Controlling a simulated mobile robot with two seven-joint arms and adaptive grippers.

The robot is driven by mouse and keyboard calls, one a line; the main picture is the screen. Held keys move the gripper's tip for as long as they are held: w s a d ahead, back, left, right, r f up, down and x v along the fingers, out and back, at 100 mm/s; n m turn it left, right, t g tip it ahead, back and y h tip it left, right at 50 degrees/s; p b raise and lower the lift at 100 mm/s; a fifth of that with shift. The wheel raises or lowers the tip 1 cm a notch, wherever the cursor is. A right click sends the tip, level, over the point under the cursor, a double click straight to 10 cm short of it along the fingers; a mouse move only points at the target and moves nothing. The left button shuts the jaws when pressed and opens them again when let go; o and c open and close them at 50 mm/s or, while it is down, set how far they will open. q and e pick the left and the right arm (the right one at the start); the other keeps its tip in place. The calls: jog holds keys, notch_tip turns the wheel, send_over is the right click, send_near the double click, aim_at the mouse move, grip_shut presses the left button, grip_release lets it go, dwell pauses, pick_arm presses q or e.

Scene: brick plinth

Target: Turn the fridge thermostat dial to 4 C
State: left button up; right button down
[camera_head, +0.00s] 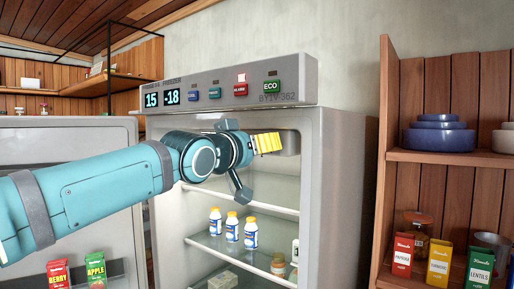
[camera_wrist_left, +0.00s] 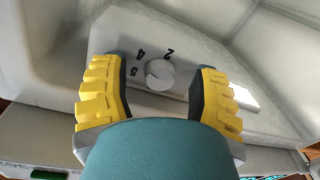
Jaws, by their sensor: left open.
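The thermostat dial (camera_wrist_left: 160,74) is a small round white knob on a pale housing (camera_wrist_left: 185,42) inside the fridge, with the marks 2, 4 and 5 around it in the left wrist view. A short dark mark sits at the dial's left side; its exact reading is unclear. My left gripper (camera_head: 272,143) has yellow fingers reaching into the top of the open fridge (camera_head: 338,190). Its fingers stand open on either side of the dial, apart from it. In the head view the dial is hidden, and only part of the grey housing (camera_head: 292,143) shows behind the fingers.
The fridge's top panel (camera_head: 215,90) shows 15 and -18, with a lit red button. Below my arm are glass shelves with several white-and-blue bottles (camera_head: 232,227). The open door (camera_head: 70,140) is at left, holding berry and apple cartons. A wooden shelf unit (camera_head: 440,158) stands right.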

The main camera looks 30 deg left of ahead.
pick_arm(q)
grip_shut()
jog(key=shift+f+m+b, duration=0.1)
jog(key=shift+m+b, duration=0.45)
jog(key=shift+m, duration=0.75)
jog(key=shift+o, duration=0.4)
grip_release()
jog(key=shift+s, duration=0.15)
